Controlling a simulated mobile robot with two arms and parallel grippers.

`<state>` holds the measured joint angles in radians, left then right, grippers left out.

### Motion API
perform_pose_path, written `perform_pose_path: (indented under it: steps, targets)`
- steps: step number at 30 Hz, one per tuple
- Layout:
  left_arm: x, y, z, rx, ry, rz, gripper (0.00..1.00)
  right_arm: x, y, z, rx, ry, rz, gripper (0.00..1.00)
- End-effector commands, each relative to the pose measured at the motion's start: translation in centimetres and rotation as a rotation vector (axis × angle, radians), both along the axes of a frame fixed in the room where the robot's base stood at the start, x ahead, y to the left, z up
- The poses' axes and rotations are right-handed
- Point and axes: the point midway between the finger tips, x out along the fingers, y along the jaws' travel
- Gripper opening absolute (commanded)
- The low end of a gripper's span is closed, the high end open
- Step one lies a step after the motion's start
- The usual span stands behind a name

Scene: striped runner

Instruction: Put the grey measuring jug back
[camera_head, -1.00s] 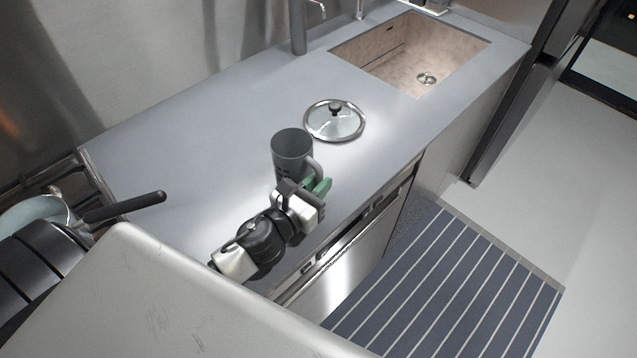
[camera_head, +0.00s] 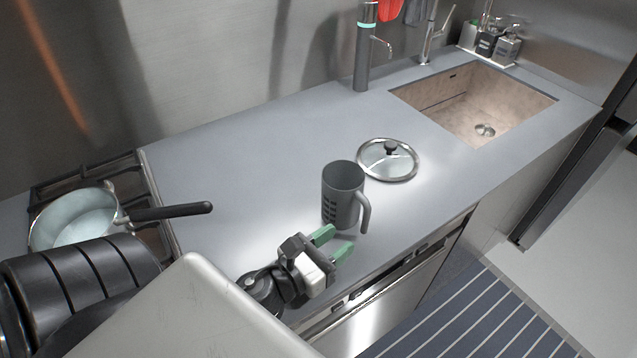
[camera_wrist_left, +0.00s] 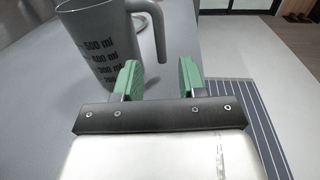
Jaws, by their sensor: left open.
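The grey measuring jug (camera_head: 341,192) stands upright on the grey counter, its handle toward the right and front. In the left wrist view the jug (camera_wrist_left: 100,45) shows dark millilitre marks, and its handle is at its right; its top is cut off. My left gripper (camera_head: 333,243) is open and empty, just in front of the jug, with its green fingertips apart from it. In the left wrist view the two green fingers (camera_wrist_left: 160,82) are spread with nothing between them. My right gripper is not in view.
A glass lid (camera_head: 388,160) lies behind the jug to the right. The counter left of the jug is clear.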

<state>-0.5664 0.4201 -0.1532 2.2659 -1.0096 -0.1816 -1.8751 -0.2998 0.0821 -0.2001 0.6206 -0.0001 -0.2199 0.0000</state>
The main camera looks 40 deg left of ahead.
Motion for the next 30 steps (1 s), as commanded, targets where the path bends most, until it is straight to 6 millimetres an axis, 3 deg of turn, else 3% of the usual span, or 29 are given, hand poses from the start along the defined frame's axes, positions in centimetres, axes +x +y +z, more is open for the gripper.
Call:
perform_pose_path:
  steps: [3,10,30]
  targets:
    - [-1.9,0.4,-0.4,0.0,0.002,0.001,0.41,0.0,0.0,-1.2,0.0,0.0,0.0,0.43]
    - [-3.8,0.8,-0.1,0.0,0.0,0.001,0.41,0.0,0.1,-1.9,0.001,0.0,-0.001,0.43]
    - [-4.0,0.8,0.2,0.001,-0.001,0.0,0.41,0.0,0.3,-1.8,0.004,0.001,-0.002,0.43]
